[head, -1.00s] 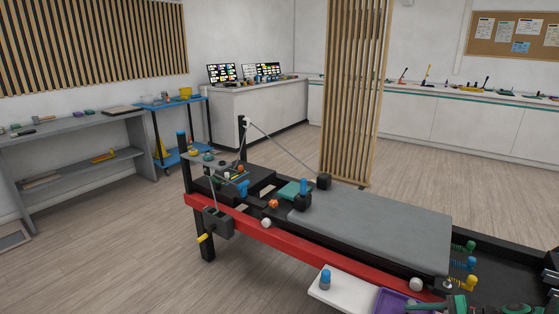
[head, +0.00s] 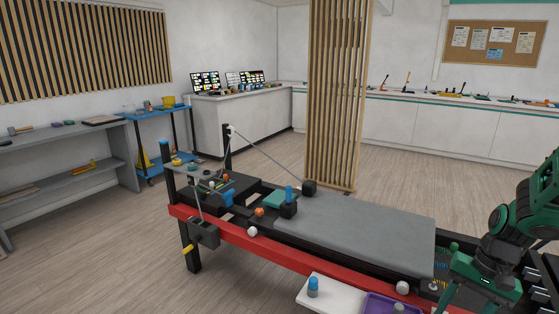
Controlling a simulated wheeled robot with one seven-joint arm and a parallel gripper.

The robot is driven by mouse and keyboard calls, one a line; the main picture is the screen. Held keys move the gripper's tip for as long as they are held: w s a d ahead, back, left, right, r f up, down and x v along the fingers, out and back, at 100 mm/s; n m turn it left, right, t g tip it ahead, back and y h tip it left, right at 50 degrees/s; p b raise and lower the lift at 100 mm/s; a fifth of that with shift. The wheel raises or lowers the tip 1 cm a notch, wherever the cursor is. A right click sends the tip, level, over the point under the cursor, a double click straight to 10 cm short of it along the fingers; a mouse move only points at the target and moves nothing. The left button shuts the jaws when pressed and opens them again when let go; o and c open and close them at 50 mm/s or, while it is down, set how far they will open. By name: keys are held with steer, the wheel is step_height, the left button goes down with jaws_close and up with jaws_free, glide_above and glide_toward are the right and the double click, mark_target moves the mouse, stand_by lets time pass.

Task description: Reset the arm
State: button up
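My green and black arm stands at the right of the head view, over the right end of the padded bench. My gripper (head: 462,292) points down near the bottom edge, beside the bench's right end. Its fingers are small and partly merged with the arm's green parts, so I cannot tell whether it is open or shut. No held object is clear.
The red-railed bench with a grey pad (head: 365,228) fills the centre. A white side shelf (head: 333,293) holds a blue-topped cylinder (head: 313,287) and a purple tray (head: 374,302). A slatted screen (head: 335,100) stands behind. Floor at the lower left is clear.

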steer(key=s+a+r+n+h, duration=0.1)
steer(key=s+r+n+h, duration=0.1)
steer(key=s+r, duration=0.9)
steer(key=shift+s+a+r, duration=0.25)
steer(key=shift+s+a, duration=0.05)
steer(key=shift+a, duration=0.1)
steer(key=shift+w+f+h, duration=0.25)
steer(key=shift+w+h, duration=0.05)
steer(key=shift+w, duration=0.3)
